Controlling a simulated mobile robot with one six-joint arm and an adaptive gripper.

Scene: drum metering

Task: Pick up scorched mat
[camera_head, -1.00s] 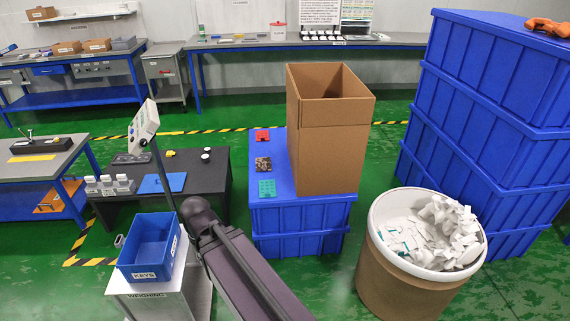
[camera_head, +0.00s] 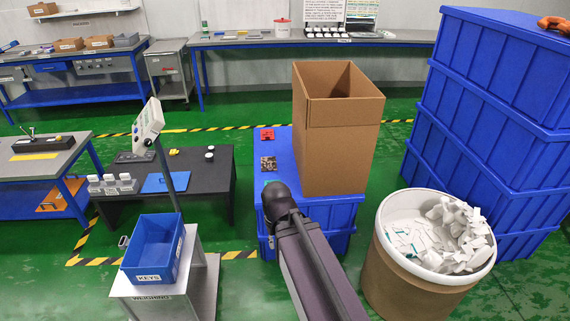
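The scorched mat (camera_head: 268,163) looks like the small dark, mottled brown-black square lying flat on top of the blue crate (camera_head: 284,150), near its left edge. It lies between a red mat (camera_head: 267,134) behind it and the place in front where a dark arm link of mine covers the crate top. Nothing touches the scorched mat, and it shows whole. My arm rises from the bottom of the view to a rounded dark joint just in front of the mat in the picture. My gripper does not show.
A tall open cardboard box (camera_head: 338,150) stands on the crate, right of the mats. A blue KEYS bin (camera_head: 152,250) sits on a weighing stand at left. A drum (camera_head: 415,285) of white scraps and stacked blue crates (camera_head: 480,110) stand at right.

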